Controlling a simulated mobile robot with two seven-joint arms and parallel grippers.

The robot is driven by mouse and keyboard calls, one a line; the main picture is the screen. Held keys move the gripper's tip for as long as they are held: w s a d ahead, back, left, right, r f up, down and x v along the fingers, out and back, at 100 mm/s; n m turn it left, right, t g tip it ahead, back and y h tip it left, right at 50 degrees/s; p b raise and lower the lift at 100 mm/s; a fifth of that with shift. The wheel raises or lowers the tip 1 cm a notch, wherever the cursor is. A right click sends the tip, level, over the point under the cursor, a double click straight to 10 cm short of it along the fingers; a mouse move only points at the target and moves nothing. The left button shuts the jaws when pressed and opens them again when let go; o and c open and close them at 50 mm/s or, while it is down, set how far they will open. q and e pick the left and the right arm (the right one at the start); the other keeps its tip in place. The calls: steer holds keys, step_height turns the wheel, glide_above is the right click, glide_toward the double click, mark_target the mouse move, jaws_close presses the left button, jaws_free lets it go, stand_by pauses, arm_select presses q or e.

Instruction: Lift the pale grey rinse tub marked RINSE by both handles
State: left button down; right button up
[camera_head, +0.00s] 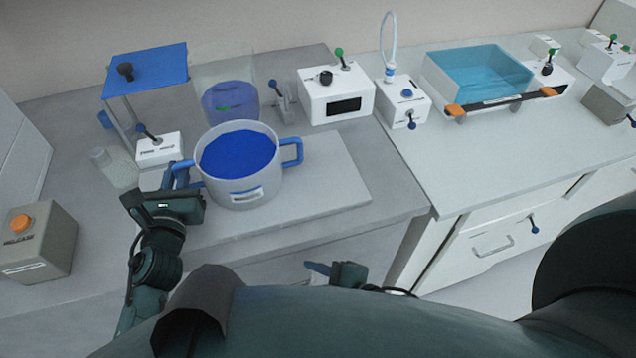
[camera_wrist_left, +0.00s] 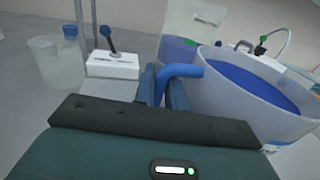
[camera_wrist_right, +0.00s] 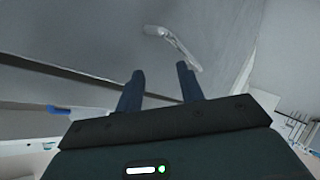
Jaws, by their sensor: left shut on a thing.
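A pale grey round tub (camera_head: 238,185) with blue liquid and two blue handles stands on a light grey board (camera_head: 340,185). The writing on its front label is too small to read. My left gripper (camera_head: 181,180) is shut on the tub's left handle. In the left wrist view, this handle (camera_wrist_left: 180,72) sits between the fingers, beside the tub wall (camera_wrist_left: 225,95). The right handle (camera_head: 292,151) is free. My right gripper (camera_head: 322,268) is low in the head view, in front of the counter and well away from the tub. Its fingers (camera_wrist_right: 160,85) are apart and empty.
A blue-topped stand (camera_head: 145,70), clear beaker (camera_head: 115,168) and clear vessel (camera_head: 228,100) surround the tub's left and back. White boxes (camera_head: 336,95) stand behind. A basin (camera_head: 480,75) is at right, a RELEASE box (camera_head: 40,240) at left. The board right of the tub is clear.

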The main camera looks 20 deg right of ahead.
mark_target(301, 150)
steer(key=a+r+n+g+y, duration=0.2)
steer(key=a+r+n+y, duration=0.6)
steer(key=a+r, duration=0.5)
steer(key=w+d+n+t+h, duration=0.1)
steer(key=w+d+n+h, duration=0.1)
steer(key=n, duration=0.1)
steer(key=w+d+r+n+t+h, duration=0.1)
steer(key=w+d+n+t+h, duration=0.1)
steer(key=n+h, duration=0.1)
steer(key=w+d+r+n+t+h, duration=0.1)
steer(key=w+d+n+t+h, duration=0.1)
steer(key=n, duration=0.1)
steer(key=shift+w+d+r, duration=0.1)
steer(key=shift+d+r, duration=0.1)
steer(key=shift+d, duration=0.1)
steer(key=w+d+r+n+t+h, duration=0.2)
steer(key=d+n+h, duration=0.1)
steer(key=d+h, duration=0.6)
steer(key=shift+y, duration=0.5)
steer(key=x, duration=0.4)
steer(key=d+x, duration=0.1)
steer(key=x, duration=0.6)
steer(key=shift+w+d+f, duration=0.15)
steer(key=shift+w+f, duration=0.05)
steer(key=shift+w, duration=0.1)
jaws_close()
